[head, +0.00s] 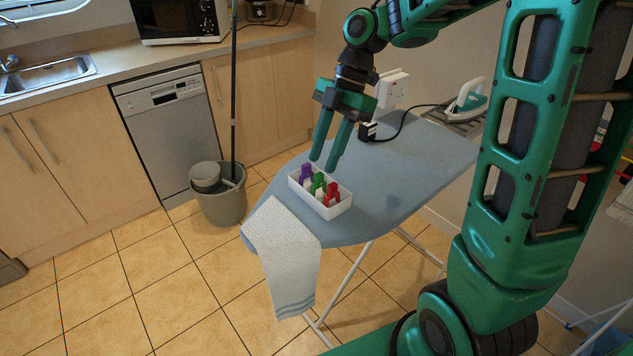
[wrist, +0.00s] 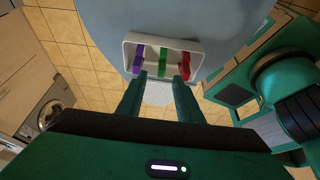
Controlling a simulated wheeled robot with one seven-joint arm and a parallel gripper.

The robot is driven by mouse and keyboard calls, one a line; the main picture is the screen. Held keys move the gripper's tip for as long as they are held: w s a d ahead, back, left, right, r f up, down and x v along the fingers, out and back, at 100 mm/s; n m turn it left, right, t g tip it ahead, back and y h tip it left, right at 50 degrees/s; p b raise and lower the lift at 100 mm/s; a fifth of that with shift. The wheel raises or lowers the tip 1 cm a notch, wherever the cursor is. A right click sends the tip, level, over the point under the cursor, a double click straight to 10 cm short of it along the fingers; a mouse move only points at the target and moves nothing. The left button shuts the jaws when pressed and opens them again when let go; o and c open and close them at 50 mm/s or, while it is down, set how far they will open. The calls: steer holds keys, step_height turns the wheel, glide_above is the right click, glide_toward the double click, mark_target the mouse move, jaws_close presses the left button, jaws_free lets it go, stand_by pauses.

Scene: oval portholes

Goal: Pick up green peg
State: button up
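The green peg (head: 318,183) stands in the middle of a white tray (head: 334,210) on the ironing board, between a purple peg (head: 306,172) and a red peg (head: 331,193). In the wrist view the green peg (wrist: 162,66) is between the purple peg (wrist: 138,60) on the left and the red peg (wrist: 185,66) on the right. My gripper (head: 323,162) is open and empty, pointing down above the tray. In the wrist view its fingertips (wrist: 160,76) are spread to either side of the green peg, and I cannot tell the height between them.
The ironing board (head: 384,185) has clear blue cover right of the tray. A white cloth (head: 283,245) hangs over its front end. An iron (head: 467,100) stands at the far end, with its cord and a socket (head: 391,90) behind. A mop bucket (head: 222,200) is on the floor.

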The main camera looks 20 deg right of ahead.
mark_target(319, 173)
steer(key=shift+x, duration=2.65)
steer(key=shift+d, duration=0.1)
